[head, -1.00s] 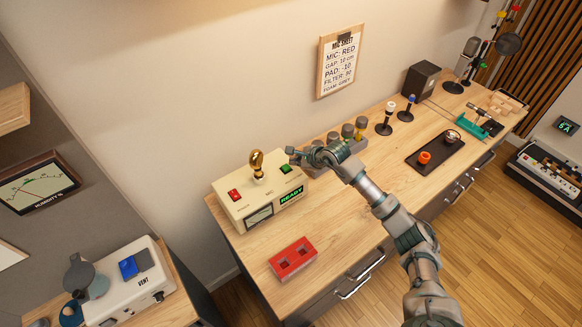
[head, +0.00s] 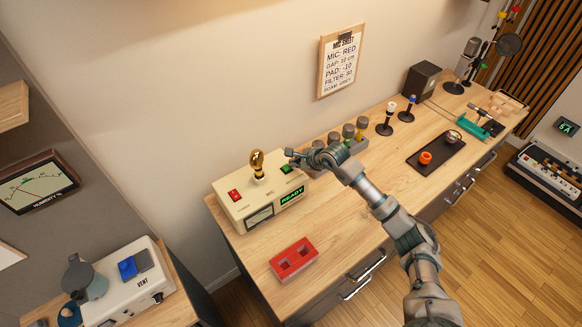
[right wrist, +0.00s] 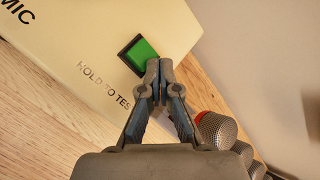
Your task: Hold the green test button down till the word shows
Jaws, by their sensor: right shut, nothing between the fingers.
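The green test button (head: 285,169) is on top of a cream box (head: 232,207), at its right end. In the right wrist view the green button (right wrist: 141,55) sits in a black frame beside the words "HOLD TO TEST". A lit green display (head: 292,196) on the box's front reads "READY". My right gripper (head: 289,153) is shut and empty at the button's edge. In the right wrist view its fingertips (right wrist: 159,66) overlap the button's lower right corner. I cannot tell whether they touch it. My left gripper is not in view.
Several grey-headed microphones stand in a rack (head: 355,145) just right of my gripper. The desk's middle is clear.

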